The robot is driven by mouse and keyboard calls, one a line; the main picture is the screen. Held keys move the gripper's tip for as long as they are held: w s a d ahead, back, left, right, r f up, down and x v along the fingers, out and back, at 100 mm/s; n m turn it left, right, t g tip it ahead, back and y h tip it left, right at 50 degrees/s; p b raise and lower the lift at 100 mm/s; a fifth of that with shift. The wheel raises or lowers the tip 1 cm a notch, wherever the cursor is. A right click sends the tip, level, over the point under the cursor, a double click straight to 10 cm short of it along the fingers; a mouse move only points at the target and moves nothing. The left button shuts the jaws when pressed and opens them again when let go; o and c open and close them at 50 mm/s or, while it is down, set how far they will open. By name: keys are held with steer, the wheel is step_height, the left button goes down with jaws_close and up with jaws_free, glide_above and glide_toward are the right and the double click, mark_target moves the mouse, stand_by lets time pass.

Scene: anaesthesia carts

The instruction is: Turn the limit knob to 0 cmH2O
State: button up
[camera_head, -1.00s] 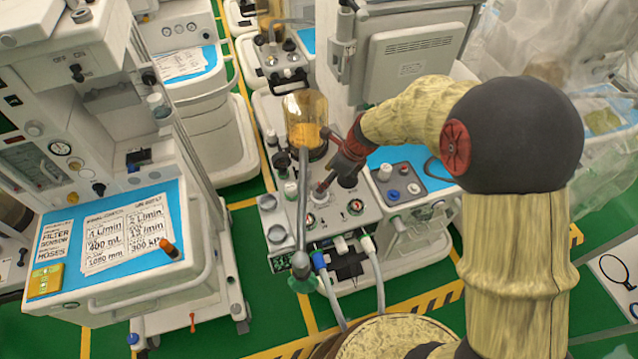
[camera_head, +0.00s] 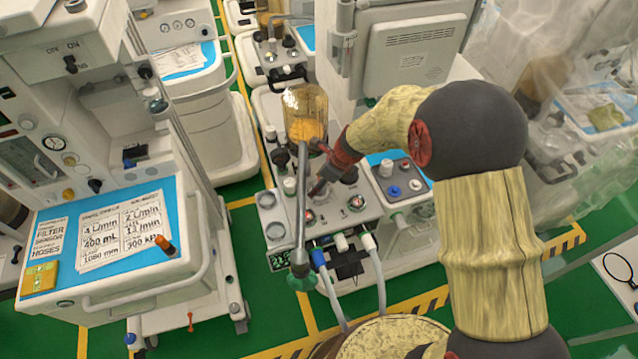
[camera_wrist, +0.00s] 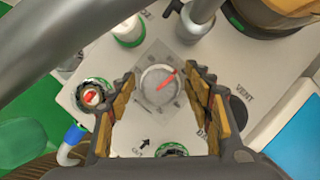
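A round grey knob (camera_wrist: 158,86) with a red pointer line sits on a pale square plate in the wrist view. I take it as the limit knob; its scale is too small to read. The red line points to the upper right. My gripper (camera_wrist: 160,76) is open, with one finger to the left and one to the right of the knob. Gaps show between the knob and both fingers; I cannot tell the height gap. In the head view my gripper (camera_head: 318,188) is over the top panel of the middle cart (camera_head: 345,206) and hides the knob.
A glass canister with orange contents (camera_head: 305,115) stands behind my gripper. A grey tube (camera_head: 302,200) runs close to its left. A red-marked dial (camera_wrist: 91,97) and a black "VENT" knob (camera_wrist: 240,108) flank the grey knob. Hoses (camera_head: 372,265) hang at the cart's front.

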steer(key=shift+c, duration=1.2)
steer(key=c, duration=0.8)
steer(key=shift+n, duration=0.5)
steer(key=n+p, duration=0.1)
steer(key=n, duration=0.1)
steer(key=n+g+p, duration=0.1)
steer(key=shift+r+n+g+y, duration=0.1)
steer(key=shift+n+g+y, duration=0.2)
steer(key=shift+n, duration=0.1)
steer(key=n+g+p, duration=0.1)
steer(key=n+p, duration=0.1)
steer(key=n, duration=0.2)
steer(key=shift+g, duration=0.4)
steer(key=n+g+p, duration=0.1)
steer(key=n+p, duration=0.1)
steer(key=n, duration=0.2)
steer(key=shift+n+g+h+p, duration=0.25)
steer(key=shift+n+g+h, duration=0.15)
steer(key=shift+n, duration=0.65)
steer(key=shift+n+g+h+p, duration=0.25)
steer(key=shift+n+g+h, duration=0.15)
steer(key=shift+n, duration=0.65)
